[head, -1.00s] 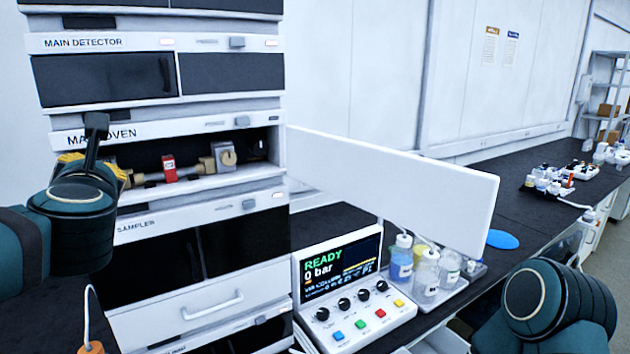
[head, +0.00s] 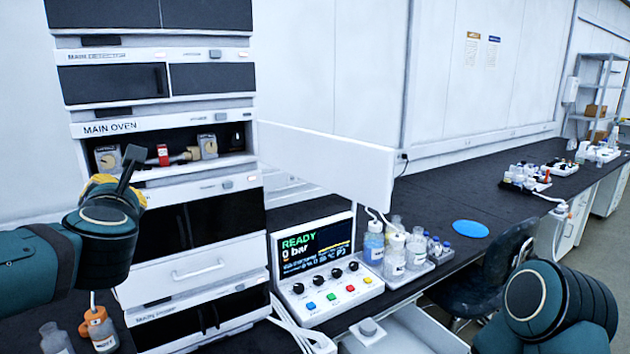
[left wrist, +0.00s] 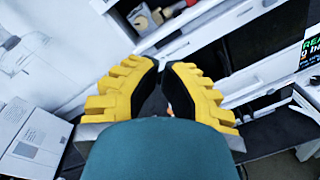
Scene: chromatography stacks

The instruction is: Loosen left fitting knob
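The left fitting knob (head: 107,158) is a pale square-faced block with a round dial at the left of the open main oven (head: 140,124). It also shows at the top of the left wrist view (left wrist: 140,16). A similar right fitting (head: 208,146) sits at the other end, with a red-tagged column (head: 163,155) between. My left gripper (left wrist: 163,66) has yellow ribbed fingers with a gap between their tips and nothing visible held. In the head view its yellow fingers (head: 104,179) are partly hidden by my wrist, below the left knob and apparently apart from it. My right gripper is out of view.
A white panel (head: 325,165) projects right from the stack. The control console (head: 325,265) reads READY, 0 bar. Bottles (head: 374,243) stand in a tray beside it. A chair (head: 495,270) is at right.

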